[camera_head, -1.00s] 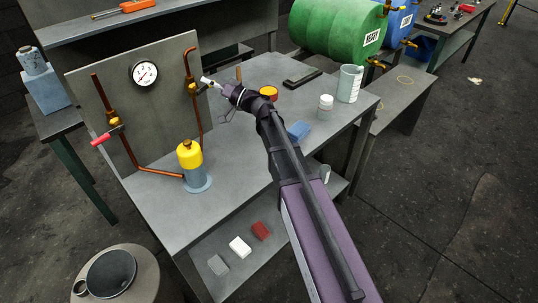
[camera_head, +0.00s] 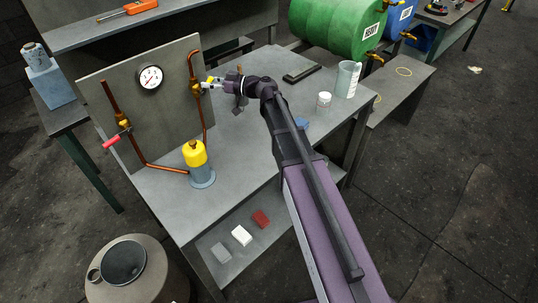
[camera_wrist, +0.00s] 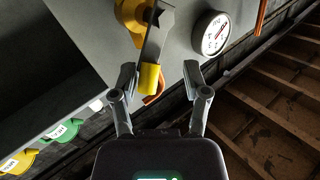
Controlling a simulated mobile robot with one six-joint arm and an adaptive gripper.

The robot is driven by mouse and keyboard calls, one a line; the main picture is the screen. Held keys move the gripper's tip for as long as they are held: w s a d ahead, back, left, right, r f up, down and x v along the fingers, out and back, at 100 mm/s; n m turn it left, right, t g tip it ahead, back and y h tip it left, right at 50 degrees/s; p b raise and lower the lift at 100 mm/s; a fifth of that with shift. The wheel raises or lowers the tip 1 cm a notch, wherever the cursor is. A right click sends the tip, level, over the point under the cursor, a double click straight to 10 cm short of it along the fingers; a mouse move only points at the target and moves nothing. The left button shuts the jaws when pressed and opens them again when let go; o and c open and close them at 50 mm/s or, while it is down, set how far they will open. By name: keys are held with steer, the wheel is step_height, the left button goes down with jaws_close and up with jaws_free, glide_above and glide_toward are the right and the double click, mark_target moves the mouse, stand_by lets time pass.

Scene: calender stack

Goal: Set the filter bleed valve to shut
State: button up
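A panel (camera_head: 175,105) carries two copper pipes, each with a brass valve. The right valve (camera_head: 196,88) has a lever with a yellow grip; the left valve (camera_head: 124,122) has a red-gripped lever (camera_head: 112,142). I see no label naming the bleed valve. My gripper (camera_head: 211,83) is at the right valve. In the wrist view my gripper (camera_wrist: 160,78) is open, with the yellow grip (camera_wrist: 149,78) between its fingers, nearer the left one; contact cannot be told. The grey lever (camera_wrist: 153,44) runs up to the brass body (camera_wrist: 131,14). A yellow-topped blue canister (camera_head: 197,163) stands below.
A dial gauge (camera_head: 151,77) sits on the panel between the pipes. A white jar (camera_head: 324,100), a grey cup (camera_head: 348,79) and a dark tray (camera_head: 302,73) are on the bench's right.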

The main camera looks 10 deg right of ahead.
steer(key=v, duration=1.2)
steer(key=shift+s+d+f+m+g+h+b, duration=0.15)
steer(key=shift+s+d+f+m+g+h, duration=0.95)
steer(key=shift+s+f+h, duration=1.3)
steer(key=shift+s+d+f+m+g+h+b, duration=0.2)
steer(key=shift+s+d+f+m+g+h, duration=0.5)
steer(key=shift+s+f+m+h, duration=1.7)
steer(key=shift+s+d+f+m+g+h+b, duration=0.25)
steer(key=shift+s+d+f+g+h, duration=0.65)
steer(key=shift+s+f, duration=2.75)
steer(key=shift+w+a+f+h, duration=0.35)
steer(key=shift+w+f, duration=0.2)
steer(key=shift+w, duration=0.1)
steer(key=w+a+r+t+y, duration=0.3)
steer(key=w+r+t+y, duration=0.1)
steer(key=r, duration=0.5)
steer(key=w+a+r+m+t+y+p, duration=0.1)
steer(key=w+a+r+t+y, duration=0.1)
steer(key=w+r+t+y, duration=0.2)
steer(key=shift+w+a+r+t+y, duration=0.4)
steer(key=shift+w+r+t, duration=1)
steer(key=shift+w+r, duration=0.7)
